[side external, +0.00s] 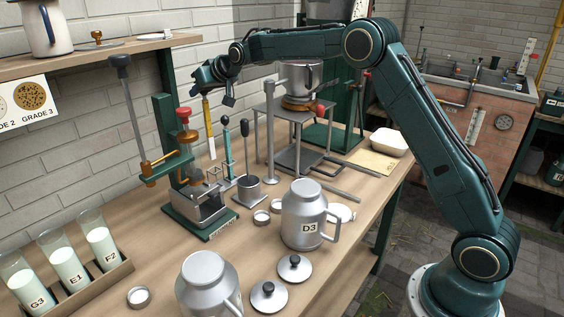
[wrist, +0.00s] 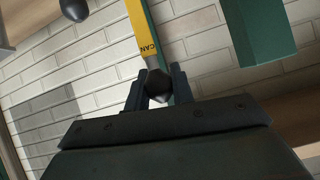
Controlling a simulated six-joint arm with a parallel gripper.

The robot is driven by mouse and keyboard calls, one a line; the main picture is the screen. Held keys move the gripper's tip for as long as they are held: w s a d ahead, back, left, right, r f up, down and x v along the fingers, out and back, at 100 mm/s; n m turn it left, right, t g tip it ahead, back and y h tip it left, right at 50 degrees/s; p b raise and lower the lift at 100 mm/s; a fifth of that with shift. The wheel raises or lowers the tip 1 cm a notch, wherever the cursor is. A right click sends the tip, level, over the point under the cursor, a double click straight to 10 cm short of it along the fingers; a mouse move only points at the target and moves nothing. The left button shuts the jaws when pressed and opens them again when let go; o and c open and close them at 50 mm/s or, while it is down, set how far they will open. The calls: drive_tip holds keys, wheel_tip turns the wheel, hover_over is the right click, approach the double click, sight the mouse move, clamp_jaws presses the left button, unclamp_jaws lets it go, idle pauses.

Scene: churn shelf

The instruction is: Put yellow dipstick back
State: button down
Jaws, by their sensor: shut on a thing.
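My gripper (side external: 209,88) is above the bench, left of centre in the side external view. It is shut on the dark knob at the top of the yellow dipstick (side external: 208,122). The dipstick hangs almost upright, slightly tilted, its lower end above a small wire frame (side external: 213,173); I cannot tell whether they touch. In the wrist view, the fingers (wrist: 160,86) close on the dark knob, and the yellow dipstick (wrist: 145,32) shows the letters "CAN".
A green press (side external: 184,150) with a long lever (side external: 130,95) stands close on the left. A grey cup (side external: 248,188) holds a dark-handled tool. A can marked D3 (side external: 304,215) stands in front. A stand with a pot (side external: 298,80) is right. Milk tubes (side external: 66,265) sit front left.

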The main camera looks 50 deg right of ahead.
sight(210, 122)
drive_tip(key=shift+f, duration=5.25)
drive_tip(key=c, duration=1.1)
unclamp_jaws()
drive_tip(key=shift+f, duration=0.1)
drive_tip(key=shift+s, duration=0.1)
drive_tip(key=shift+v, duration=6.85)
